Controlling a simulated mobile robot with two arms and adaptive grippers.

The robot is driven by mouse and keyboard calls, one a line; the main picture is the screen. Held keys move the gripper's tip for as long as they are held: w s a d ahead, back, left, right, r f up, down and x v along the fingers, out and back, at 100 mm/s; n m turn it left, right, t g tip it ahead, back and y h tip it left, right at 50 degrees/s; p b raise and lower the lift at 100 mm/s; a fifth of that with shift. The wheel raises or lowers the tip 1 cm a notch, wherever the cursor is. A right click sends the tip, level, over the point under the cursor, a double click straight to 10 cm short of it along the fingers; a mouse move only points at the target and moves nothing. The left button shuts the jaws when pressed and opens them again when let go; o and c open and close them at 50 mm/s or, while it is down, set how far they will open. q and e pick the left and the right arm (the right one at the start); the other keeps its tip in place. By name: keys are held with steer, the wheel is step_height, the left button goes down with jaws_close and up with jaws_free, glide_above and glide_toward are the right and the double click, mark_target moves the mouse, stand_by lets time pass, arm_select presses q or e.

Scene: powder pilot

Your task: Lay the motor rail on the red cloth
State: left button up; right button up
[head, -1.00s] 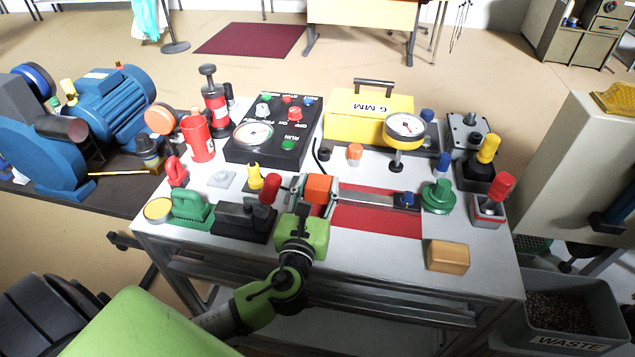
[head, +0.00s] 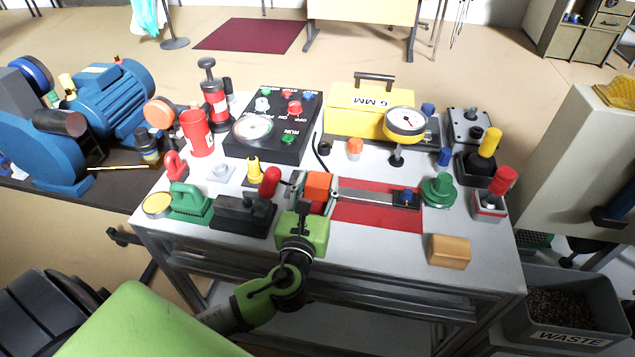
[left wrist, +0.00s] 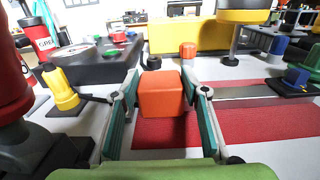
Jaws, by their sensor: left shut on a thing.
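The motor rail (head: 366,197) is a flat silver bar with an orange block (head: 318,186) at its left end and a dark end piece with a blue knob (head: 406,197) at its right. My left gripper (head: 317,190) is shut on the orange block, one finger on each side, also in the left wrist view (left wrist: 160,95). The red cloth (head: 377,220) lies flat on the bench under the rail and shows below the block in the left wrist view (left wrist: 260,122). My right gripper is out of view.
A green knobbed piece (head: 438,191) stands close to the rail's right end. A black block with a red knob (head: 243,214) is left of my gripper. A dial gauge (head: 404,122) stands behind. A wooden block (head: 449,252) sits front right; the bench front is clear between.

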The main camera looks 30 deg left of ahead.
arm_select(q)
steer(key=shift+f, duration=0.25)
